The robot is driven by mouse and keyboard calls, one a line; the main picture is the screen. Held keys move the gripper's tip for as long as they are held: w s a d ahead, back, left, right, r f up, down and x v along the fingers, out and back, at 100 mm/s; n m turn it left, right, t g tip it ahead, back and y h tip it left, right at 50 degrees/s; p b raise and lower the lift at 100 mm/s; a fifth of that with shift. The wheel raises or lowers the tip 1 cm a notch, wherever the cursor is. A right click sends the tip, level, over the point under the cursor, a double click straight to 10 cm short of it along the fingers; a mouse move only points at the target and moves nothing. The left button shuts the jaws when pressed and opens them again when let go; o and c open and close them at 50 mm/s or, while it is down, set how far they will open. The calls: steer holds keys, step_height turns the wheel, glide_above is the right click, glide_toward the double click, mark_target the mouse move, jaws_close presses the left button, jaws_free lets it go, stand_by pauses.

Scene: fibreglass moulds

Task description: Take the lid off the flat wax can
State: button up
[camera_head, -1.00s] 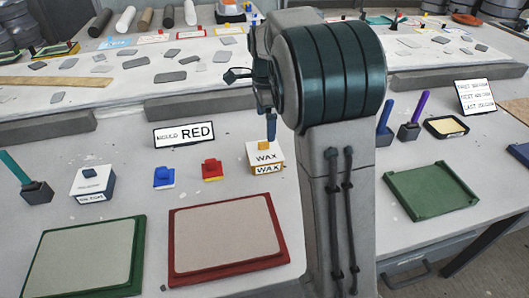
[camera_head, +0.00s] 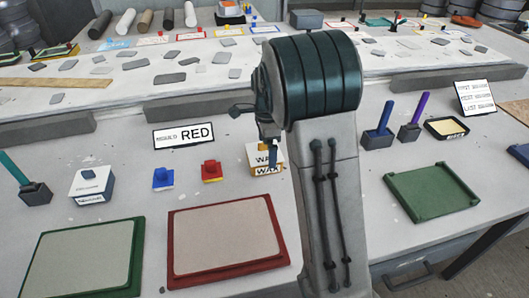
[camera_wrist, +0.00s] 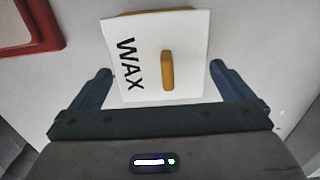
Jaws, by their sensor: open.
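The flat wax can (camera_head: 268,171) is a low square box with a white top and orange edging, marked WAX, on the table right of the red-and-blue blocks. Its white lid (camera_wrist: 190,50) fills the upper middle of the wrist view, with an orange knob (camera_wrist: 167,70) standing on it. My gripper (camera_wrist: 160,85) is open, with one blue finger on each side of the lid and the knob between them. The fingers look apart from the knob. In the head view my gripper (camera_head: 272,158) is at the can and hides part of its top.
A red-framed panel (camera_head: 226,236) and a green-framed panel (camera_head: 82,258) lie in front. A blue block (camera_head: 163,179), a red block (camera_head: 211,172) and a white box (camera_head: 91,186) stand to the left.

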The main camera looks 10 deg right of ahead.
steer(key=c, duration=0.7)
steer(key=shift+r, duration=0.15)
